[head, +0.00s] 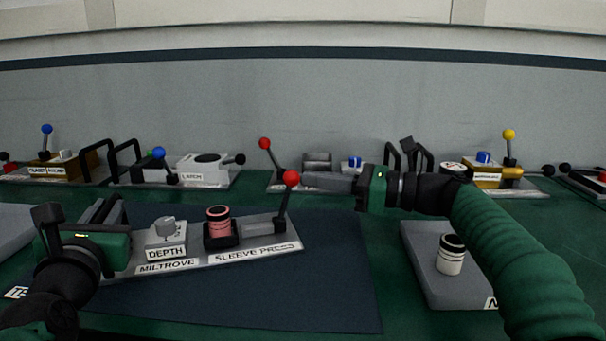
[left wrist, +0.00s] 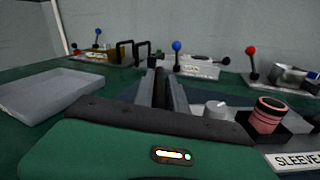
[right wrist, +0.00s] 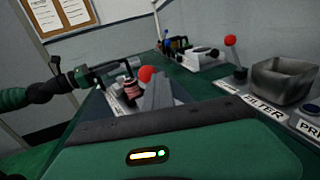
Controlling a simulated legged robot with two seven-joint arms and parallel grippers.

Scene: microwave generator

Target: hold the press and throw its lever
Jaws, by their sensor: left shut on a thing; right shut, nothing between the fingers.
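The sleeve press (head: 210,258) is a grey plate on the dark blue mat, with a pink ribbed sleeve (head: 219,222) in a black holder and a depth knob (head: 166,227). Its lever has a red ball (head: 291,177) and stands upright at the plate's right end. My left gripper (head: 112,208) is shut at the plate's left end, on what looks like a black handle (left wrist: 160,88), mostly hidden by the fingers. My right gripper (head: 308,181) is shut and empty, its fingertips close beside the red ball; in the right wrist view the ball (right wrist: 146,73) shows by the fingers. I cannot tell if they touch.
A row of other devices stands at the back along the wall, one with its own red-ball lever (head: 265,143) behind the press lever. A grey tray (head: 430,275) with a white ribbed sleeve (head: 451,257) lies at the right. The mat's front is clear.

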